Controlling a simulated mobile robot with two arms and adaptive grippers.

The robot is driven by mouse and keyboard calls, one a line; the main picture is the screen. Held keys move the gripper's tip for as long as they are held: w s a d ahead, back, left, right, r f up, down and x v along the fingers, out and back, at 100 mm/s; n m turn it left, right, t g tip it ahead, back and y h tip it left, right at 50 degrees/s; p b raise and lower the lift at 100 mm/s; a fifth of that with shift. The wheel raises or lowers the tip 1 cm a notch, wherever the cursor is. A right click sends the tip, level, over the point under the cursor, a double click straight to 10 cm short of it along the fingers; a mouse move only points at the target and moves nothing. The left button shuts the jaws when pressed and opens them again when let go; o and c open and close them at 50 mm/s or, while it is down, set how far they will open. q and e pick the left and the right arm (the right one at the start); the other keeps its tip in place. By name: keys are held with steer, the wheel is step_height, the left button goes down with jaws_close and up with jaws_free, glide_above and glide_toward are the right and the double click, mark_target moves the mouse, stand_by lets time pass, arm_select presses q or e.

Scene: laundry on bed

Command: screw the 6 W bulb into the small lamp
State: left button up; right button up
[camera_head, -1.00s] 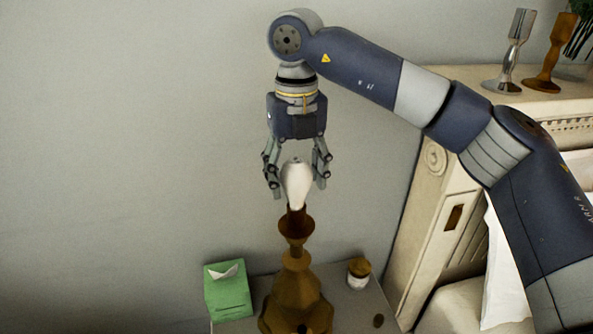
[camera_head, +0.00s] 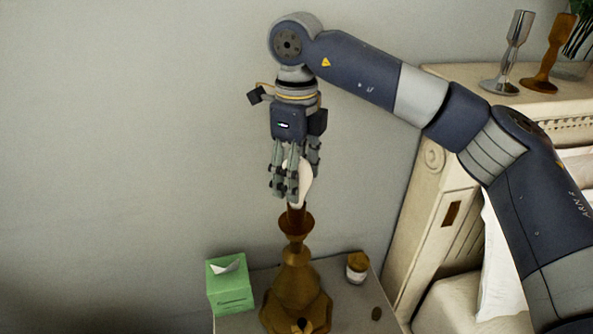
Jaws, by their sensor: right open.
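The small lamp (camera_head: 297,285) is a brown turned stand on the bedside table. A white bulb (camera_head: 306,184) sits upright at the top of its socket (camera_head: 297,219). How far it is seated in the socket I cannot tell. My right gripper (camera_head: 292,190) points down over the bulb. It is open, with its fingers around the bulb and partly hiding it from view. Whether a finger touches the bulb I cannot tell. My left gripper is not in view.
A green tissue box (camera_head: 231,287) stands left of the lamp and a small jar (camera_head: 357,268) stands right of it on the bedside table (camera_head: 345,310). A cream headboard (camera_head: 425,200) with two candle holders rises at the right. The wall behind is bare.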

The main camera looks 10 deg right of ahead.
steer(key=n, duration=0.4)
steer(key=shift+n+p, duration=0.3)
steer(key=shift+n, duration=0.1)
steer(key=shift+c, duration=0.4)
steer(key=c, duration=0.8)
steer(key=shift+f+m, duration=0.1)
steer(key=shift+m, duration=0.7)
steer(key=shift+c, duration=0.2)
steer(key=shift+m+b, duration=0.4)
steer(key=shift+m, duration=0.6)
steer(key=shift+m+b, duration=0.4)
steer(key=shift+m, duration=1.3)
